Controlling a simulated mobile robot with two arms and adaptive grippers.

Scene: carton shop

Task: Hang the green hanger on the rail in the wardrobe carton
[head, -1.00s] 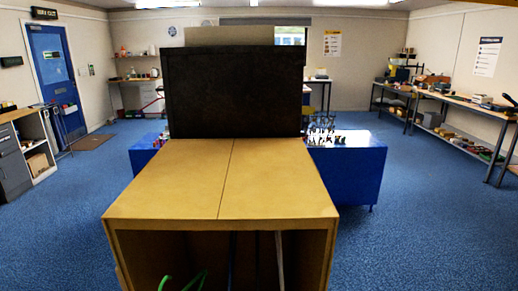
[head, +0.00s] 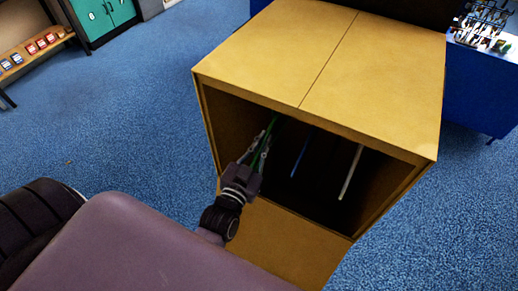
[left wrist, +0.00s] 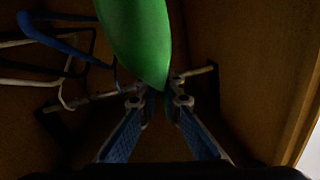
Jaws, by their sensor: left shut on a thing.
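The wardrobe carton (head: 340,60) is a tan box with an open, dark front. My left gripper (head: 262,152) reaches into the left side of its opening. It is shut on the green hanger (head: 273,126), which also shows large in the left wrist view (left wrist: 135,40), rising from between the fingertips (left wrist: 157,100). A grey rail (left wrist: 112,95) runs across behind the fingers in the wrist view. I cannot tell whether the green hanger touches it. My right gripper is not in view.
Inside the carton, a blue hanger (head: 300,156) and a white hanger (head: 350,172) hang right of the green one. The carton's side walls are close around my left gripper. A blue table (head: 482,95) with small items stands behind at right. Blue floor lies open at left.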

